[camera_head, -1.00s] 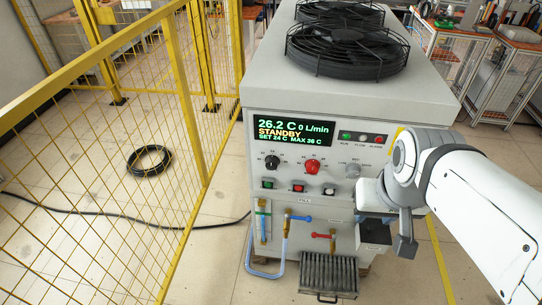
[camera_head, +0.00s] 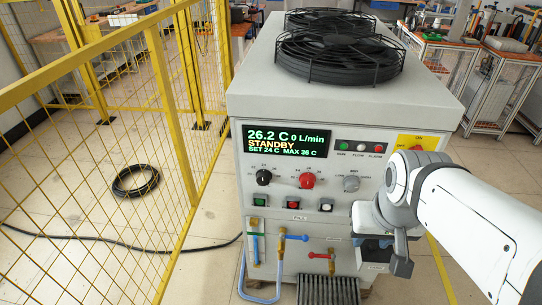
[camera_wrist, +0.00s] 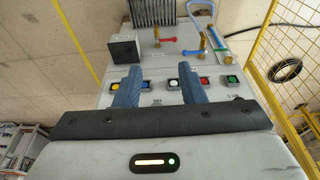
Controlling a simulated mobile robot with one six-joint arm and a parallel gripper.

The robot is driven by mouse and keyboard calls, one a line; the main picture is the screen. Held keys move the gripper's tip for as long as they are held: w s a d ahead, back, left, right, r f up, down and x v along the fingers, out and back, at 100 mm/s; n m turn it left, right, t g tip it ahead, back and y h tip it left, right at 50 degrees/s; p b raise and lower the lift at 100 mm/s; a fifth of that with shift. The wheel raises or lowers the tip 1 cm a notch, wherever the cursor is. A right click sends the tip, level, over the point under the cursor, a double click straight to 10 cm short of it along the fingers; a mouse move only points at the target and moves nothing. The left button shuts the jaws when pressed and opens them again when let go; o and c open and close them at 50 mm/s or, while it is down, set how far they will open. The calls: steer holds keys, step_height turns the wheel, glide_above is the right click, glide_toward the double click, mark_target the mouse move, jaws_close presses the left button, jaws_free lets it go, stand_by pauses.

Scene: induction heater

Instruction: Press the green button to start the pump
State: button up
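The green button (camera_head: 260,199) is at the left end of the button row on the chiller's front, beside a red button (camera_head: 293,201) and a white one (camera_head: 326,204). In the wrist view, which is upside down, the green button (camera_wrist: 231,79) is at the right end, clear of both fingers. My gripper (camera_wrist: 160,88) is open and empty, its two blue fingers apart in front of the panel. The left finger is between yellow and blue buttons, the right between white and red. In the head view my wrist hides the panel's right side. The display (camera_head: 286,140) reads STANDBY, 0 L/min.
Blue-handled (camera_head: 294,238) and red-handled (camera_head: 320,256) valves stick out below the buttons. Knobs (camera_head: 307,180) project above them. A yellow mesh fence (camera_head: 120,130) stands at left. A black hose coil (camera_head: 136,181) lies on the floor behind it.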

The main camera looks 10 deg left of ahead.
jaws_close()
stand_by(1.5)
